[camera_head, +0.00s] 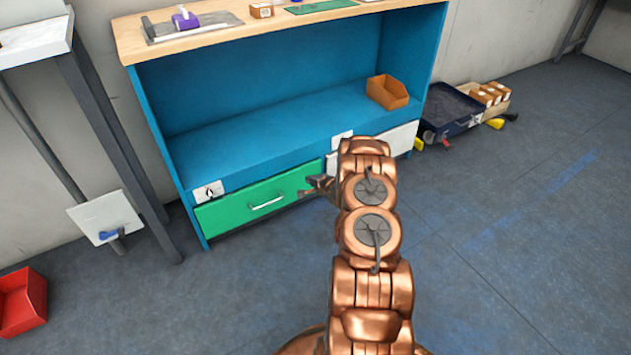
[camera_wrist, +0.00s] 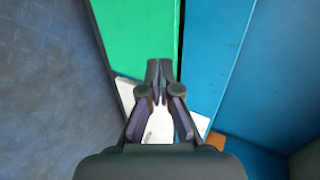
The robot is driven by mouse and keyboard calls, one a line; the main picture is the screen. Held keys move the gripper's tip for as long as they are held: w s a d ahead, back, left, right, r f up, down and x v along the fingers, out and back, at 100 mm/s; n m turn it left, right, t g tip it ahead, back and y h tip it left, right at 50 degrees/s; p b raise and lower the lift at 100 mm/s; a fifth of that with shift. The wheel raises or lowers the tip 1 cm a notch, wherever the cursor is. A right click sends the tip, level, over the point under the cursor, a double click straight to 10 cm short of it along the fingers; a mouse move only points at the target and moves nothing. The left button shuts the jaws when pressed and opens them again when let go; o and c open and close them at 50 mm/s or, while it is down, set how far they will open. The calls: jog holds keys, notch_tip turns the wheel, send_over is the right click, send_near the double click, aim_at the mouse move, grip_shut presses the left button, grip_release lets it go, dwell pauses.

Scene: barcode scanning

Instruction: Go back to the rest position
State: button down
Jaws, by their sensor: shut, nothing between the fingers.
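My gripper (camera_wrist: 160,75) is shut and empty in the wrist view, its fingertips together in front of the green drawer and the blue cabinet side. In the head view my copper-coloured arm reaches forward toward the cabinet. There the gripper (camera_head: 312,188) shows only in part, left of the arm, in front of the green drawer (camera_head: 232,212). The green drawer looks closed and has a pale handle. The blue cabinet (camera_head: 215,125) has an open shelf and a wooden top.
An orange bin (camera_head: 388,92) sits on the shelf. A dark blue crate (camera_head: 450,112) and several small boxes stand on the floor at the right. A red bin (camera_head: 22,300) is at the lower left. A dark-legged table (camera_head: 30,42) stands at the left.

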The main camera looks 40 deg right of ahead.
jog(key=shift+p+v, duration=0.3)
jog(key=shift+v, duration=1.75)
